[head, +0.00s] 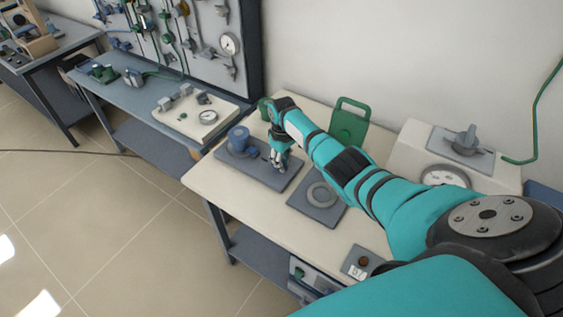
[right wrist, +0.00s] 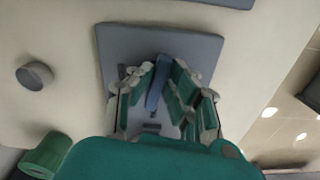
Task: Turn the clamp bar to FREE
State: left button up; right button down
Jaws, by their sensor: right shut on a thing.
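My right gripper (head: 279,160) reaches down to the right end of a grey base plate (head: 262,178) on the cream table. The right wrist view shows its fingers (right wrist: 160,100) on either side of a narrow blue bar (right wrist: 155,95), which I take for the clamp bar. They are shut on it, above the grey plate (right wrist: 112,45). Small dark marks lie on the plate near the bar, too blurred to read. A blue cylinder (head: 238,138) stands on the plate's left part. My left gripper is out of view.
A second grey plate with a ring (head: 319,194) lies close to the right. A green handled panel (head: 348,122) and a green cylinder (head: 264,108) stand behind. A cream box with a dial and knob (head: 408,151) stands at the right. A blue bench (head: 140,92) is at the left.

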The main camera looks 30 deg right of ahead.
jog(key=shift+d+n, duration=0.1)
jog(key=shift+n, duration=1)
jog(key=shift+w, duration=0.1)
jog(key=c, duration=1.3)
grip_release()
jog(key=shift+r, duration=0.1)
notch_tip(320, 180, up, 12)
jog(key=shift+f, duration=0.1)
